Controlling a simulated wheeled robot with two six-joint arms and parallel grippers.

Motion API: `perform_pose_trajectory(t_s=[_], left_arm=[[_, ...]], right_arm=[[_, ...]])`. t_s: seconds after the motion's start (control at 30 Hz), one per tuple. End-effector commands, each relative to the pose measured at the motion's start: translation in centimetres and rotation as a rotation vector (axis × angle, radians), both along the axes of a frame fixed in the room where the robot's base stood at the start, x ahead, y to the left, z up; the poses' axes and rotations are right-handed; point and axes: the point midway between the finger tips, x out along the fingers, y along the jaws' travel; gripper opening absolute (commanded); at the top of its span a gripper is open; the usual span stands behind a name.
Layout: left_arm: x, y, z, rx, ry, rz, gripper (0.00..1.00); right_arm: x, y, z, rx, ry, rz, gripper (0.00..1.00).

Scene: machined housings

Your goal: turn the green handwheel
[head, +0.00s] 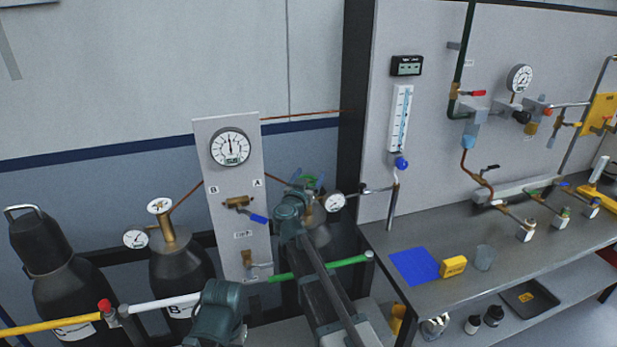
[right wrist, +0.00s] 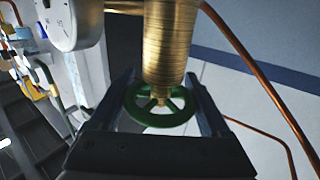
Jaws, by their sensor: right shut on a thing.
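The green handwheel (right wrist: 160,121) sits on the end of a brass valve body (right wrist: 170,45) in the right wrist view, its spokes and hub visible. In the head view a little of its green (head: 311,180) shows behind my right arm, at the top of the cylinder by label A. My right gripper (right wrist: 160,90) has one finger on each side of the wheel and is shut on its rim. In the head view its fingers (head: 308,183) are small and partly hidden. My left gripper is not in view.
A pressure gauge (head: 335,202) sits right beside the valve, and a copper pipe (right wrist: 262,80) runs close by. Cylinder B (head: 180,270) and a gauge panel (head: 232,190) stand to the left. A workbench (head: 400,283) with a blue mat (head: 414,266) is at the right.

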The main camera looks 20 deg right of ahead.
Motion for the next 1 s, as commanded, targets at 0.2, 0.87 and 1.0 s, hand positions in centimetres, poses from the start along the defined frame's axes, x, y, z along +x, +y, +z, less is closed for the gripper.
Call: perform_pose_trajectory(t_s=[0.2, 0.87, 1.0], left_arm=[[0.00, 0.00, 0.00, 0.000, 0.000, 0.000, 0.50], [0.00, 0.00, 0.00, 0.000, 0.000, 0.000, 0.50], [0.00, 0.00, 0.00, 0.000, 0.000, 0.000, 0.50]], right_arm=[[-0.01, -0.06, -0.01, 0.000, 0.000, -0.020, 0.25], [-0.03, -0.07, 0.00, 0.000, 0.000, -0.020, 1.00], [-0.47, 0.18, 0.00, 0.000, 0.000, -0.020, 1.00]])
